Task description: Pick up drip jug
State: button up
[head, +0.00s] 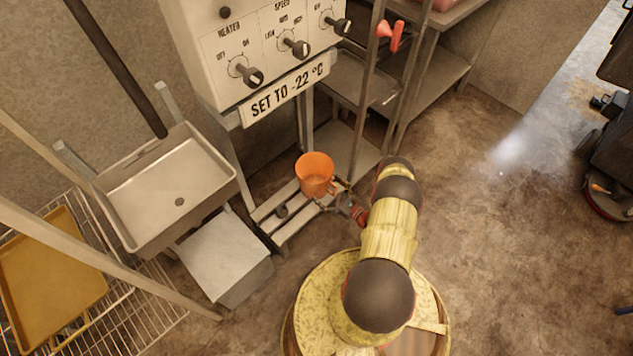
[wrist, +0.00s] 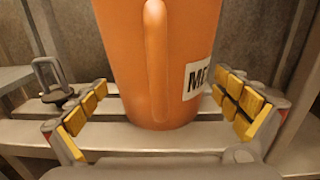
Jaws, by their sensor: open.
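The orange drip jug (head: 315,174) stands upright on a low slatted shelf (head: 272,225) beneath the control box. In the wrist view the jug (wrist: 132,62) fills the middle, its handle facing my camera and a white label partly visible on its right side. My gripper (wrist: 163,112) is open, with yellow-padded fingers on the left and right of the jug's lower part. A gap shows between the pads and the jug on both sides. In the head view my gripper (head: 335,198) is at the jug's near right side, small and partly hidden by my arm.
A control box with knobs (head: 262,60) and a "SET TO -22 °C" sign (head: 288,90) hangs above the shelf. A sink (head: 165,185) and a wire rack with a yellow tray (head: 50,275) stand left. A dark metal fitting (wrist: 55,80) sits left of the jug. Open floor lies right.

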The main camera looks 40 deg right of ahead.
jog(key=shift+c, duration=0.8)
grip_shut()
dwell(0.7)
dwell(0.3)
